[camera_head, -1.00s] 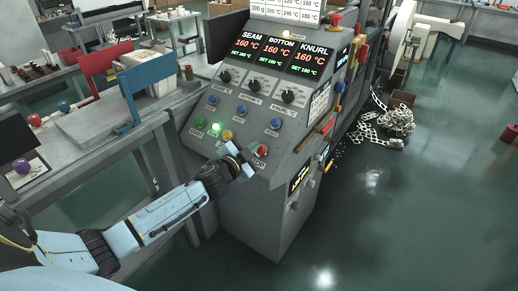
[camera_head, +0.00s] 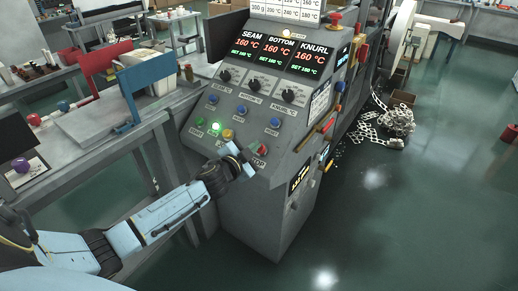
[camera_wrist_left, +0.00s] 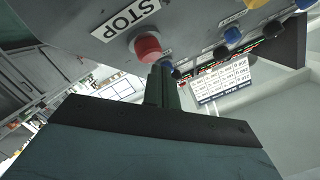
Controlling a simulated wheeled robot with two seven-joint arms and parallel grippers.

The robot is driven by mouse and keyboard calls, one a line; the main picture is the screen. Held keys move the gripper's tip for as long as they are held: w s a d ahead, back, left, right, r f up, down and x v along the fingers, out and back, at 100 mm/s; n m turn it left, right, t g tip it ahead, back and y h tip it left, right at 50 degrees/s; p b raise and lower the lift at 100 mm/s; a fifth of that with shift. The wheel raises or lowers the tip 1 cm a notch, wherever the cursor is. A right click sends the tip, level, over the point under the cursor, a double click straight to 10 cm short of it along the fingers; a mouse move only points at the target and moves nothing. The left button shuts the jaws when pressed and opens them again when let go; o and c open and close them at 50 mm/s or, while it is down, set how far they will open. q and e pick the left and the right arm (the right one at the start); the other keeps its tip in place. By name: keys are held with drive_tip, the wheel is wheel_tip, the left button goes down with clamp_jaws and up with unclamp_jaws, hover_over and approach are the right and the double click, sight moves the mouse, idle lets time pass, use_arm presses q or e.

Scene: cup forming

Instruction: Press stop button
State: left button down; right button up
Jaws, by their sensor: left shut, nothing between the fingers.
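The red stop button (camera_head: 262,149) is on the lower front right of the grey sloped control panel (camera_head: 190,137), with its label just below it. It shows large in the left wrist view (camera_wrist_left: 147,46), beside a white STOP label (camera_wrist_left: 128,18). My left gripper (camera_head: 246,160) is shut and empty, just left of and below the button in the head view. In the left wrist view its closed fingers (camera_wrist_left: 161,80) end close beside the button's lower right edge. I cannot tell whether they touch. My right gripper is not in view.
A lit green button (camera_head: 215,127), a yellow button (camera_head: 228,134) and several blue buttons share the panel. Black knobs (camera_head: 255,86) and temperature displays (camera_head: 272,54) are above. A bench with a blue plate (camera_head: 145,83) stands left.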

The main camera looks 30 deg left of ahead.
use_arm(q)
drive_tip(key=shift+w+f+b, duration=0.4)
drive_tip(key=shift+f+b, duration=0.05)
drive_tip(key=shift+f, duration=0.1)
idle(0.8)
idle(0.3)
drive_tip(key=shift+s+r+p, duration=0.55)
drive_tip(key=shift+r+p, duration=0.25)
drive_tip(key=shift+p, duration=0.2)
drive_tip(key=s+r+p, duration=0.1)
drive_tip(key=r+p, duration=0.1)
drive_tip(key=s+r+p, duration=0.2)
drive_tip(key=shift+a+p, duration=0.1)
drive_tip(key=shift+p, duration=0.3)
